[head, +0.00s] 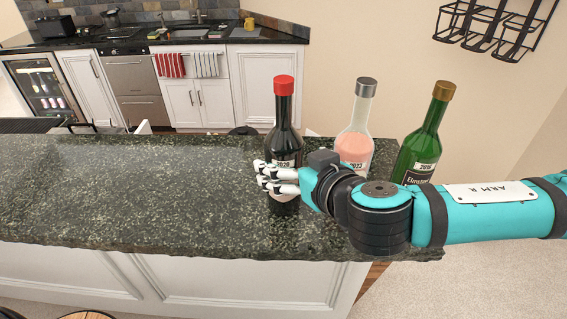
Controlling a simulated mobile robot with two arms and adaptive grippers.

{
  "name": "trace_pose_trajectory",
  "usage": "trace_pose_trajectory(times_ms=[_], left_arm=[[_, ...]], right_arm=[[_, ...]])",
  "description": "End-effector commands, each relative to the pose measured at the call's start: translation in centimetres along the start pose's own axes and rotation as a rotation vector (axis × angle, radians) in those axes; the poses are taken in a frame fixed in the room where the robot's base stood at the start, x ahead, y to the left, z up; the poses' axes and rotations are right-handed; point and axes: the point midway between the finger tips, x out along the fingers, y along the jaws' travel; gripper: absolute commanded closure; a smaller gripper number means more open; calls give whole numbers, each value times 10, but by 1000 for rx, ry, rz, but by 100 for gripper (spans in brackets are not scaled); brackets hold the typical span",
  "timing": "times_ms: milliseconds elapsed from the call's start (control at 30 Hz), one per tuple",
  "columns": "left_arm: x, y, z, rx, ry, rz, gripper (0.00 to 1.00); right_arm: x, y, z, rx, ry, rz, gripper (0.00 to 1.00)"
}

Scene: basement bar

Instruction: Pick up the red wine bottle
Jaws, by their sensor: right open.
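The red wine bottle (285,128), dark glass with a red cap and a white label, stands upright on the dark granite counter (130,190). My right gripper (262,178) is open, with its pale fingers at the lower part of this bottle. The fingers hide part of the label and body; I cannot tell whether they touch the glass. My left gripper is not in view.
A clear bottle with pink wine (355,143) and a green bottle with a gold cap (424,138) stand to the right, partly behind my right arm. The counter's left side is clear. A black wall rack (495,25) hangs at upper right.

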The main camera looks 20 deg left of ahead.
Motion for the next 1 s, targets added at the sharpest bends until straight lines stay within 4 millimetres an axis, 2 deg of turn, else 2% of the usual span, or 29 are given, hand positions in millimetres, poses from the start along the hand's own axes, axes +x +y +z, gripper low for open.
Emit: trace_pose_trajectory(times_ms=[200, 333, 633, 1000], left_arm=[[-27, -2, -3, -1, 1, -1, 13], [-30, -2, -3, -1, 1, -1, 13], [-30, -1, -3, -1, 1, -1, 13], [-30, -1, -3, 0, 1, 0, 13]], right_arm=[[27, 1, -11, -6, -1, 4, 3], [45, 1, -8, -2, 0, 2, 3], [51, 2, -5, 1, 0, 2, 3], [51, 2, -5, 0, 0, 2, 50]])
